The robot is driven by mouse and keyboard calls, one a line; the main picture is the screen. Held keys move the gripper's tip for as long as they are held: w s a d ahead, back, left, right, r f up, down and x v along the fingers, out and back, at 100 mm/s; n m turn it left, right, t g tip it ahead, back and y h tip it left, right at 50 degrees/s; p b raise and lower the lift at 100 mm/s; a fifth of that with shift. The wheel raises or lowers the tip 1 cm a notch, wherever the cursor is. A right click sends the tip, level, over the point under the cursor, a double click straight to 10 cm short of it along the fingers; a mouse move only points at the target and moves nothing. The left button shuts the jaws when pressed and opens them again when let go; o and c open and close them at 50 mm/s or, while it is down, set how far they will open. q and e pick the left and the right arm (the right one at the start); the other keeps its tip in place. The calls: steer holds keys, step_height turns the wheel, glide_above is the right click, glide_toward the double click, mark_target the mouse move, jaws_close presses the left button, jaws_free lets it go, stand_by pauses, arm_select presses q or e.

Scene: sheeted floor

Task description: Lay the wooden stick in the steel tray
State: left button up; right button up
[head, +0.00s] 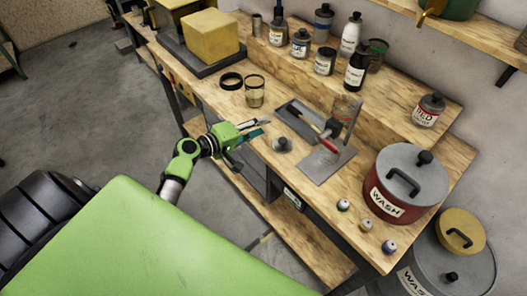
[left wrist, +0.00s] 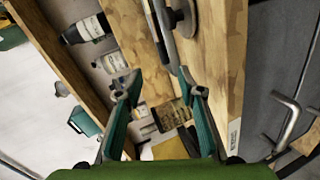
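A shallow grey steel tray (head: 287,116) lies on the wooden bench, right of my left gripper. A tool with a red handle (head: 328,134) lies across its right end. I cannot make out a wooden stick for certain in either view. My left gripper (head: 250,143) is at the bench's front edge, left of the tray and apart from it. In the left wrist view its two teal fingers (left wrist: 163,97) stand wide apart, with nothing seen held between them. My right gripper is not in view.
A glass jar (head: 254,91) and a black ring (head: 231,81) stand behind the gripper. A small grey knobbed object (head: 282,145) is near the front edge. A grey plate (head: 328,164), a red wash can (head: 402,183) and several small bottles lie to the right. Bottles line the rear shelf.

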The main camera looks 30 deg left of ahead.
arm_select(q)
steer(key=s+d+r+m+b, duration=0.2)
steer(key=s+d+r+m, duration=0.1)
steer(key=s+m, duration=0.3)
steer(key=s+d+r+m+h+b, duration=0.1)
steer(key=s+d+r+m+b, duration=0.2)
steer(key=s+d+r+m, duration=0.1)
steer(key=s+d+m, duration=0.1)
steer(key=d+m, duration=0.1)
steer(key=m, duration=0.1)
steer(key=shift+s, duration=0.4)
